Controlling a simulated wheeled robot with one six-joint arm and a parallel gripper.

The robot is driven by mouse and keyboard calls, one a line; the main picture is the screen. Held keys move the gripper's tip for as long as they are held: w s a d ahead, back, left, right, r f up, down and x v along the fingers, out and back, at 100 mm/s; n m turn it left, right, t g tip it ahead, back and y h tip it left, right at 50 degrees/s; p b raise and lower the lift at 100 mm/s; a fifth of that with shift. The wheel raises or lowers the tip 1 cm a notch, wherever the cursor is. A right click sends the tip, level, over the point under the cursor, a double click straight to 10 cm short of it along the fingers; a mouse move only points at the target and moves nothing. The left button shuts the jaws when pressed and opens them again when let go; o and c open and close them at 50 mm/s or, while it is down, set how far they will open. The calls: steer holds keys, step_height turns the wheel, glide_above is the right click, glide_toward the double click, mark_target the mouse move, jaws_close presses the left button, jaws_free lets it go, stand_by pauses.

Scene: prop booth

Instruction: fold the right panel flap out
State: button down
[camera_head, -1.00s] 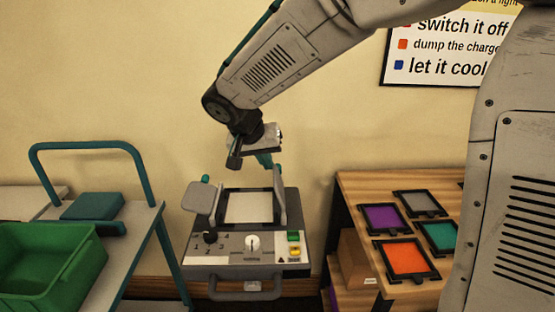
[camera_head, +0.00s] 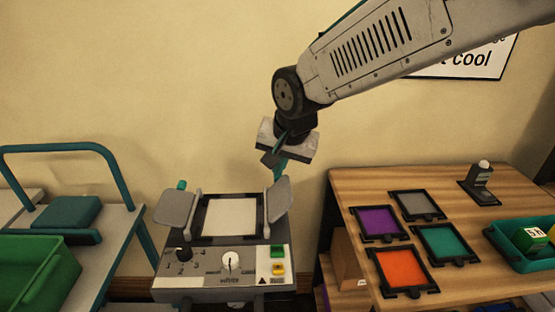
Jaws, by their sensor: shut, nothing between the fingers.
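The case (camera_head: 225,292) has a pale square panel (camera_head: 231,218) in a dark frame, with a flap on each side. The right flap (camera_head: 279,199) is tilted outward to the right, its grey face showing. The left flap (camera_head: 175,209) also leans outward, with a teal tip at its top. My gripper (camera_head: 278,170) is shut and empty, pointing down just above and behind the top of the right flap. I cannot tell whether its fingertips touch the flap.
The case front has a dial (camera_head: 231,262), a black knob (camera_head: 183,254), a green button (camera_head: 277,251) and a yellow button (camera_head: 278,268). A wooden table (camera_head: 350,185) with coloured framed filters stands right. A trolley (camera_head: 120,220) with a green bin (camera_head: 35,268) stands left.

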steer(key=shift+d+f, duration=1.75)
steer(key=shift+d, duration=0.1)
steer(key=shift+f, duration=0.15)
steer(key=s+d+r, duration=0.4)
steer(key=d+r, duration=0.5)
steer(key=s+d+n+g+h, duration=0.1)
steer(key=s+d, duration=0.4)
steer(key=s, duration=0.5)
steer(key=s+d+f+n+g+h, duration=0.1)
steer(key=s+d, duration=0.4)
steer(key=s, duration=0.6)
steer(key=shift+s+d+f+n+g, duration=0.15)
steer(key=shift+d+f+n+g, duration=0.2)
steer(key=shift+g, duration=0.25)
